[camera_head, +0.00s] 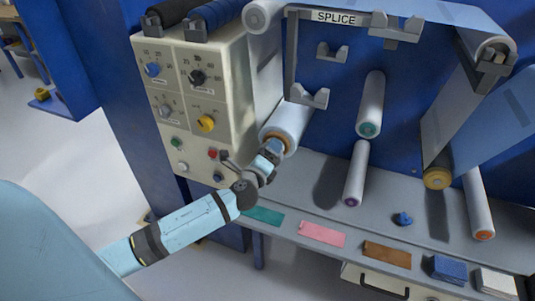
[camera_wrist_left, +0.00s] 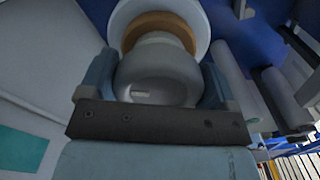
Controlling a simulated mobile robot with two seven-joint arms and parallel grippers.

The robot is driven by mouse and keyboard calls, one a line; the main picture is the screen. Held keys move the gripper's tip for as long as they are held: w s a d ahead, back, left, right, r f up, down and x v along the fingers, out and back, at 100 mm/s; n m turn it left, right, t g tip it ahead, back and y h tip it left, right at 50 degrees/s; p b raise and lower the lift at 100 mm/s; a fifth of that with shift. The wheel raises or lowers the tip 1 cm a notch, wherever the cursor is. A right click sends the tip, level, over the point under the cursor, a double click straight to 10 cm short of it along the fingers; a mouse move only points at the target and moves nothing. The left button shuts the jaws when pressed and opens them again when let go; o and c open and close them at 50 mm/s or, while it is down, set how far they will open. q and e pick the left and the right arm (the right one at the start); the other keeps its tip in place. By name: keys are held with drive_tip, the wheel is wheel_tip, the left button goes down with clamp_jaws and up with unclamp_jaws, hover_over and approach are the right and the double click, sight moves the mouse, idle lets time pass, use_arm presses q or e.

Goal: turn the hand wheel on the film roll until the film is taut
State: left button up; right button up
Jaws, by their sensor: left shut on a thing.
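The film roll (camera_head: 290,119) is a pale cylinder with an orange-brown core ring, below the SPLICE sign in the head view. Its end and brown ring (camera_wrist_left: 160,22) fill the top of the left wrist view. The grey, rounded hand wheel (camera_wrist_left: 157,78) sticks out from the ring. My left gripper (camera_head: 270,152) is at the roll's near end. In the left wrist view its two blue fingers (camera_wrist_left: 156,82) are shut on the hand wheel, one on each side. The film (camera_head: 267,75) shows as a pale strip above the roll; I cannot tell its tension. My right gripper is not in view.
A beige control panel (camera_head: 190,95) with knobs and buttons stands close left of my left gripper. Several rollers, including one with a green end (camera_head: 370,105), stick out from the blue wall to the right.

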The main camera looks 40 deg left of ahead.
use_arm(q)
drive_tip(key=o, duration=0.8)
drive_tip(key=v, duration=1.4)
drive_tip(key=shift+a, duration=0.1)
drive_tip(key=shift+w+f, duration=0.1)
drive_tip(key=s+d+f+n+g+h, duration=0.7)
drive_tip(key=s+d+f+n, duration=0.45)
drive_tip(key=d+n, duration=0.5)
drive_tip(key=shift+n+t+h, duration=0.3)
drive_tip(key=shift+n, duration=0.55)
drive_tip(key=r+p, duration=0.5)
drive_tip(key=p, duration=0.2)
drive_tip(key=s+a+r+p, duration=0.1)
drive_tip(key=r+p, duration=0.4)
drive_tip(key=p, duration=0.3)
drive_tip(key=a+r+p, duration=0.1)
drive_tip(key=r+p, duration=0.4)
drive_tip(key=p, duration=0.2)
drive_tip(key=shift+s+a+r, duration=0.15)
drive_tip(key=shift+s+r, duration=0.05)
drive_tip(key=shift+r, duration=0.05)
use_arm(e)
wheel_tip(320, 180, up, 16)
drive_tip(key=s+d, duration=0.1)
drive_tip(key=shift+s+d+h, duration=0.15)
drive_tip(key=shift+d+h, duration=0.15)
